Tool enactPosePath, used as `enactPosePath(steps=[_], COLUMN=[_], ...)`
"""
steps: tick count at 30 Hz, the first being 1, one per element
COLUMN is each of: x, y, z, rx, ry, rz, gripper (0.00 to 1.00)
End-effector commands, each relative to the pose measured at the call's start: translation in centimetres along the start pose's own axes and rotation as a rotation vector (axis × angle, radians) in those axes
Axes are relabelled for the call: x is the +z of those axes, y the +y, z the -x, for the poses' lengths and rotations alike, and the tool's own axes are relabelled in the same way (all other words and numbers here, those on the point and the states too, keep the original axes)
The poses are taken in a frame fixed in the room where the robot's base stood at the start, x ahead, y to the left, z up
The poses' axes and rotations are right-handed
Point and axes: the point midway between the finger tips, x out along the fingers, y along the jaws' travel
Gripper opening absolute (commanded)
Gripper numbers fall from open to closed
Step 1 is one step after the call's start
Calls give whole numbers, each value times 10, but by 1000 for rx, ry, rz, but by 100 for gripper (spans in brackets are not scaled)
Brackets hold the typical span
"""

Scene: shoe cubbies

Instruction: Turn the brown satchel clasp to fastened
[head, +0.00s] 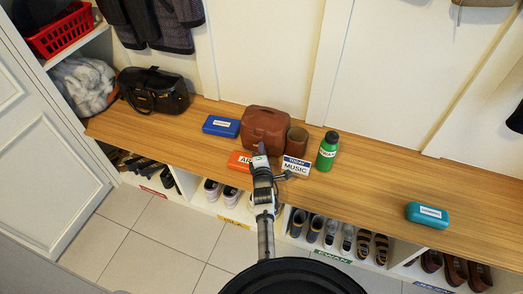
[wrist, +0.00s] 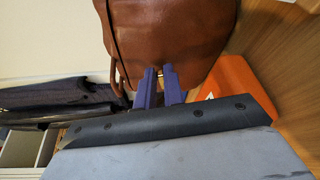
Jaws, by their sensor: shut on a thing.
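The brown satchel (head: 265,128) stands upright on the wooden bench, near its middle. It fills the upper part of the wrist view (wrist: 175,35). My gripper (head: 259,150) reaches the front of the satchel. In the wrist view its two blue fingers (wrist: 160,78) sit close together at the satchel's lower front. A small brass-coloured bit of the clasp (wrist: 159,72) shows between the fingertips, and the gripper is shut on it. Most of the clasp is hidden by the fingers, so I cannot tell which way it is turned.
An orange sign (head: 240,161) and a "MUSIC" sign (head: 296,166) flank my gripper. A black bag (head: 153,92) is left; a teal case (head: 427,214) is right.

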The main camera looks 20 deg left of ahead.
Motion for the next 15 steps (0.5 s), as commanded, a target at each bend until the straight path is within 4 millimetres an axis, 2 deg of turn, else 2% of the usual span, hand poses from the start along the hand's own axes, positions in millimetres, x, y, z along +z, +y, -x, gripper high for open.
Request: enactPosePath(steps=[15], x=[1], y=[-3], z=[0], rx=[40], ry=[-1], rz=[-96], gripper=[0])
